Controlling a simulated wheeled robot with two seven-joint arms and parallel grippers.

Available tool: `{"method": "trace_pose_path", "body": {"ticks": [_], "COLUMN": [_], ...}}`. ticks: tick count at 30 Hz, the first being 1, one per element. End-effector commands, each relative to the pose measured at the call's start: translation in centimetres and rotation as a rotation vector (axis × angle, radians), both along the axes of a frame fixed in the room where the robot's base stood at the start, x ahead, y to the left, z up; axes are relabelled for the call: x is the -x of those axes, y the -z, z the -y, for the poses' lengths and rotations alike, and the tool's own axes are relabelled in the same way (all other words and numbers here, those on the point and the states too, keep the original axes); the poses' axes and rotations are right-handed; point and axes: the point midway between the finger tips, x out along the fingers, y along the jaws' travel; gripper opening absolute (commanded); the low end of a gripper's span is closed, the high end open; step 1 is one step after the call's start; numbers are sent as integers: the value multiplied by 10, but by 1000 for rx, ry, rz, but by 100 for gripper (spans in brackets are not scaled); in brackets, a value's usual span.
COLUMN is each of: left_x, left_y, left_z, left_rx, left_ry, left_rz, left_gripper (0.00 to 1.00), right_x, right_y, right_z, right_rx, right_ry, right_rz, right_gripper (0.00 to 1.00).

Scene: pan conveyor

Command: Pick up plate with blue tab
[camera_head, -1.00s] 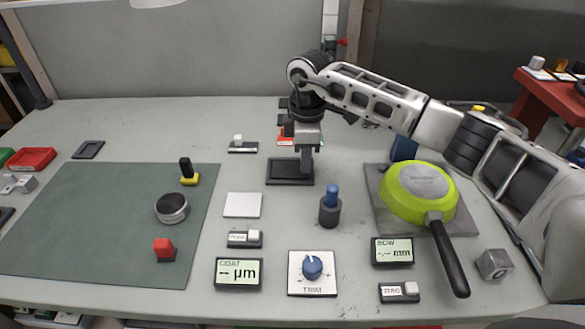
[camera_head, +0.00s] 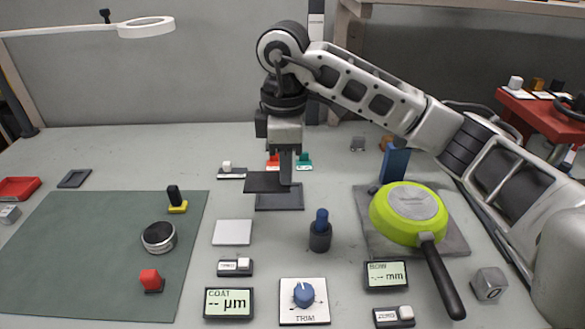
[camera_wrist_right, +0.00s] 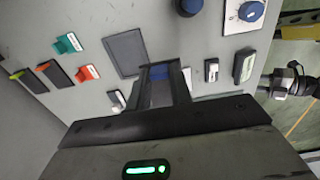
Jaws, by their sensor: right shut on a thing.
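My right gripper (camera_head: 285,180) is above the far middle of the bench, pointing down. It is shut on the blue tab (camera_wrist_right: 160,92), which shows between the fingers in the right wrist view. The dark plate (camera_head: 262,183) shows under the fingers in the head view. It appears raised above a dark rectangular pad (camera_head: 280,203) and set off a little to the left of it. The fingers hide part of the plate and most of its tab in the head view. My left gripper is not in view.
Red and teal tabbed pieces (camera_head: 304,161) stand behind the gripper. A white square (camera_head: 233,232) and a blue-topped peg (camera_head: 320,235) are in front. A green pan (camera_head: 407,212) lies upside down on a grey slab at right. A green mat (camera_head: 95,250) covers the left.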

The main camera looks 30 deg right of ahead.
Motion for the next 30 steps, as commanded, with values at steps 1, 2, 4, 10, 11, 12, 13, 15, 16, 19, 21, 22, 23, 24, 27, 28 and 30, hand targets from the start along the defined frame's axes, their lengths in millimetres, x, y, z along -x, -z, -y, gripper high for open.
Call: {"method": "trace_pose_path", "body": {"ticks": [1,2,4,10,11,12,13,15,16,19,21,22,23,24,27,28,30], "left_x": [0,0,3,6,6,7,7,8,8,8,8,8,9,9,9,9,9], "left_y": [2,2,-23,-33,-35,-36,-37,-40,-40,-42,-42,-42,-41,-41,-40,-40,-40], "left_z": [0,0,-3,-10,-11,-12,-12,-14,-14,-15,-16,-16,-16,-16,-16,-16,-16], "left_rx": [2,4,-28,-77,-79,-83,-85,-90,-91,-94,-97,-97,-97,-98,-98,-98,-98], "left_ry": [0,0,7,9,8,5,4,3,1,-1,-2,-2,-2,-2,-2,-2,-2], "left_rz": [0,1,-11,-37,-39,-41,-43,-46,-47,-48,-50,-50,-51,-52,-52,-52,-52], "left_gripper": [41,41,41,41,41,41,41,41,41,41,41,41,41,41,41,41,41], "right_x": [11,18,25,39,40,41,42,45,45,47,48,49,49,49,50,50,51], "right_y": [-5,-9,-25,-30,-30,-30,-30,-30,-30,-29,-29,-29,-28,-28,-27,-27,-28], "right_z": [-11,-16,-21,-33,-34,-35,-36,-38,-38,-40,-40,-40,-40,-40,-39,-39,-38], "right_rx": [-1,-1,-1,-1,-2,-1,-1,-1,-1,-1,-1,-1,-1,-1,0,0,1], "right_ry": [-9,-9,-4,-3,-2,-3,-3,-2,-1,-2,-26,-46,-76,-127,-322,-394,-582], "right_rz": [5,5,-6,-7,-6,-5,-5,-4,-3,-2,0,-1,-1,-1,1,1,2], "right_gripper": [0,0,0,0,0,0,0,0,0,0,0,0,0,0,0,0,0]}}
